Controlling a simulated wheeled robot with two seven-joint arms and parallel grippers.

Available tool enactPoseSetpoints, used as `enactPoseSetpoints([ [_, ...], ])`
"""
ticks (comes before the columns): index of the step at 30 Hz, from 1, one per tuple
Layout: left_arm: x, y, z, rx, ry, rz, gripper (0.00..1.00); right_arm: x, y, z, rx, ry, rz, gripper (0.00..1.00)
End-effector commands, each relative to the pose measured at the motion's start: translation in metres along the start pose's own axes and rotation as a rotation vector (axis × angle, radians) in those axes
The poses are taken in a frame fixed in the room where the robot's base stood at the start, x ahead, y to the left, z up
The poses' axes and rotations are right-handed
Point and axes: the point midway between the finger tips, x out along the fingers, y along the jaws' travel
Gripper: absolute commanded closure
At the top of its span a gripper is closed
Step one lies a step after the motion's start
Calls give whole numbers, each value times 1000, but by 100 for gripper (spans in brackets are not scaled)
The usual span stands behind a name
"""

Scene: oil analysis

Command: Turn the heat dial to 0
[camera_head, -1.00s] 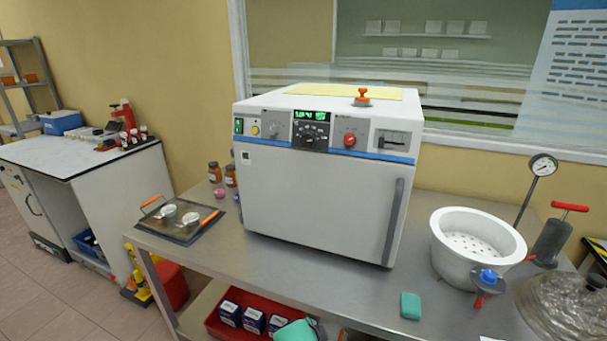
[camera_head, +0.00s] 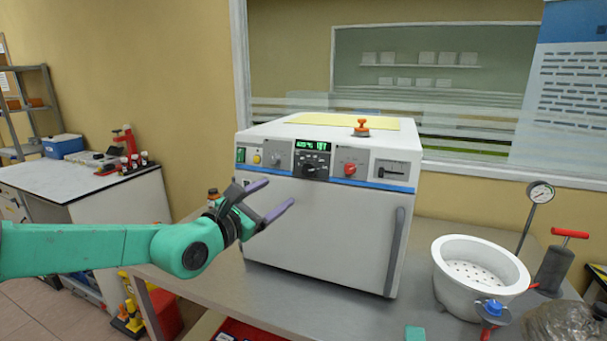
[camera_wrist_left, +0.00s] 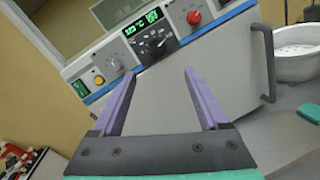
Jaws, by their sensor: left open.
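A white oven (camera_head: 320,225) stands on the steel table with its door shut. Its top panel has a green-lit display (camera_head: 312,146) and a black dial (camera_head: 309,170) below it. A grey knob (camera_head: 277,160) is left of the display and a red knob (camera_head: 349,170) is right of it. In the left wrist view the black dial (camera_wrist_left: 158,45) lies ahead of my fingertips. Which dial sets heat is not readable. My left gripper (camera_head: 280,191) is open and empty in front of the oven, below the panel, apart from the dials. My right gripper is not in view.
An orange-handled object (camera_head: 361,127) sits on the oven top by a yellow sheet. The oven's vertical door handle (camera_head: 395,250) sticks out at right. A white perforated bowl (camera_head: 478,270) and a pump with a gauge stand on the table's right.

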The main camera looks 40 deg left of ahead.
Motion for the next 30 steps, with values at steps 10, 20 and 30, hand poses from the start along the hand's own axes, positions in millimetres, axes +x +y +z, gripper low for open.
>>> enactPoseSetpoints([
  [10, 56, 7, 3, 16, 9, 6, 23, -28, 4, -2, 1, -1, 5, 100],
  [20, 125, 9, 4, 13, 3, 11, 23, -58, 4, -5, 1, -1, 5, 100],
  [30, 143, 8, -1, 19, 5, 12, 23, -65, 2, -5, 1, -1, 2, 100],
])
